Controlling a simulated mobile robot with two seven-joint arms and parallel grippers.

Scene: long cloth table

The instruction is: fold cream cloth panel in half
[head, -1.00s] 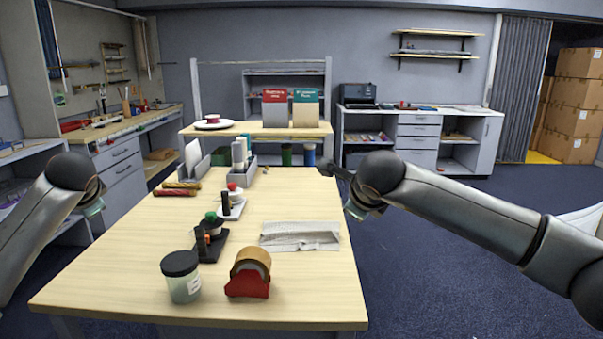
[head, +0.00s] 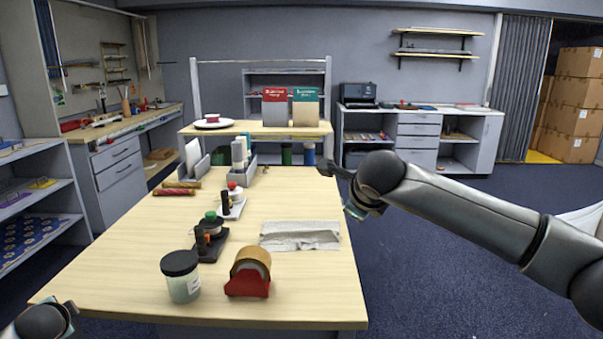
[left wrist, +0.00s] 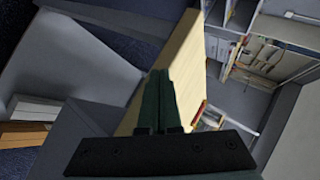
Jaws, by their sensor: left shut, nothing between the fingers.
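The cream cloth panel (head: 300,236) lies on the right half of the light wooden table (head: 285,295), towards its right edge. It looks like a narrow rumpled strip with a few creases. In the left wrist view my left gripper (left wrist: 160,76) has its two dark green fingers together with nothing between them. In the head view only part of my left arm shows at the lower left corner, well away from the cloth. My right gripper (head: 334,171) is at the table's far right edge, beyond the cloth; its jaw opening is too small to make out.
A lidded jar (head: 181,277) and a tape dispenser (head: 249,272) stand near the front. A black stand (head: 210,240), red and yellow rolls (head: 178,188) and a grey organiser (head: 240,160) line the left and back. Bare tabletop surrounds the cloth.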

